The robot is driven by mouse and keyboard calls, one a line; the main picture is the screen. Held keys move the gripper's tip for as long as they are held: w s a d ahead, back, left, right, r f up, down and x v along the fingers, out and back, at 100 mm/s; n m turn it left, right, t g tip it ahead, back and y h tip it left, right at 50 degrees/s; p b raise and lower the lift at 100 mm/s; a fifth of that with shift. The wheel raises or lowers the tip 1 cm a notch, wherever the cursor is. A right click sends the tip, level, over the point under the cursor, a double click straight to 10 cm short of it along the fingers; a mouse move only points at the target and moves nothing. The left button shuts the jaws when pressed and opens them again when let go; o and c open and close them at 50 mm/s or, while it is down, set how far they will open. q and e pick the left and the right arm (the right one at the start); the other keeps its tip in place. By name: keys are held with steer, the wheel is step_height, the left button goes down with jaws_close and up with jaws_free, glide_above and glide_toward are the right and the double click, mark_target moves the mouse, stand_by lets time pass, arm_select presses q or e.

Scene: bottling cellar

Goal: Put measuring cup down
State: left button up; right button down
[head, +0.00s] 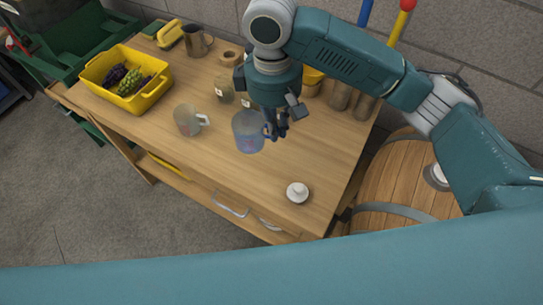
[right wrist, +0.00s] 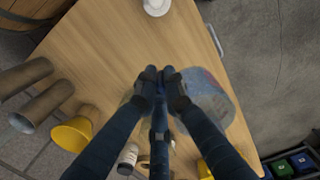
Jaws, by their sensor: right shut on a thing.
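A clear, bluish measuring cup (head: 247,132) is over the middle of the wooden table (head: 320,150). My right gripper (head: 275,130) is shut on its right side in the head view, seemingly at the handle, which the fingers hide. The cup looks about upright; I cannot tell whether its base touches the table. In the right wrist view the measuring cup (right wrist: 209,97) shows to the right of my shut fingertips (right wrist: 162,88). My left gripper is not in view.
A clear cup with a handle (head: 186,121) stands to the left. A white knobbed lid (head: 297,193) lies near the front edge. Small jars (head: 223,92) and brown cylinders (head: 340,97) stand behind. A yellow crate (head: 87,76) holds grapes. Table between cup and lid is clear.

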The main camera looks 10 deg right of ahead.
step_height(320, 180, down, 13)
steer(key=shift+w+d+f+p, duration=0.1)
steer(key=shift+f+p, duration=0.1)
steer(key=shift+p, duration=0.7)
steer(key=shift+f, duration=0.3)
steer(key=c, duration=1.9)
jaws_free()
steer(key=shift+f, duration=0.2)
steer(key=shift+o, duration=0.2)
steer(key=shift+r, duration=0.2)
steer(key=r, duration=0.3)
steer(key=r+b, duration=0.1)
steer(key=r, duration=0.3)
steer(key=r+b, duration=0.1)
steer(key=r, duration=0.2)
steer(key=shift+w+a+r, duration=0.15)
steer(key=shift+a+r, duration=0.05)
steer(key=shift+a, duration=0.1)
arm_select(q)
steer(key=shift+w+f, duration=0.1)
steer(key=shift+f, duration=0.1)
arm_select(e)
steer(key=shift+r, duration=0.8)
steer(key=shift+f, duration=0.1)
